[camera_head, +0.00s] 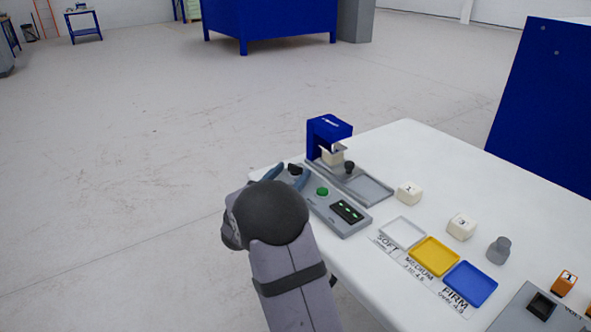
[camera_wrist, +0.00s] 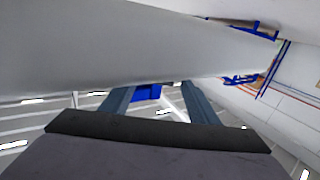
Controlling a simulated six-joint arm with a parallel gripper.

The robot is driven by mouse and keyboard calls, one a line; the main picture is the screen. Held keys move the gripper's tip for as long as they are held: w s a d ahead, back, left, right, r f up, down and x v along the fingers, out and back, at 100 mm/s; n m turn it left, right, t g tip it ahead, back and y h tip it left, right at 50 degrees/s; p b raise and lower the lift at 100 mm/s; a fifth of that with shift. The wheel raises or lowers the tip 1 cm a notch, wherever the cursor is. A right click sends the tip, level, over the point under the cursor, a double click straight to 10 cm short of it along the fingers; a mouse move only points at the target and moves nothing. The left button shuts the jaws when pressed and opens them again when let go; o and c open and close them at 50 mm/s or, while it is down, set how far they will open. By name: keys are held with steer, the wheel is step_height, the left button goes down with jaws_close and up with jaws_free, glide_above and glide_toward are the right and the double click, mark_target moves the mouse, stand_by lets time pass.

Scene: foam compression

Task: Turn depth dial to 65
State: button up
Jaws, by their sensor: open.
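The depth dial, a small black knob (camera_head: 295,168), sits at the far left end of a grey control panel (camera_head: 345,228). The panel also has a green button (camera_head: 322,191) and a dark display with green marks (camera_head: 347,211), too small to read. My gripper (camera_head: 289,176) is at the dial end of the panel, its two blue-grey fingers apart, one on each side of the dial in the picture. Contact cannot be told. In the wrist view my open fingers (camera_wrist: 157,100) show nothing held between them; the dial cannot be made out there.
A blue press (camera_head: 329,130) on a grey base (camera_head: 372,190) stands just behind the panel, with a pale block in it. White numbered cubes (camera_head: 409,193), white, yellow (camera_head: 434,256) and blue trays (camera_head: 470,284), and a grey weight (camera_head: 499,250) lie to the right on the white table (camera_head: 405,145).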

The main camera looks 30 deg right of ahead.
mark_target(295, 169)
steer(key=shift+x, duration=1.6)
steer(key=c, duration=1.1)
steer(key=shift+o, duration=0.2)
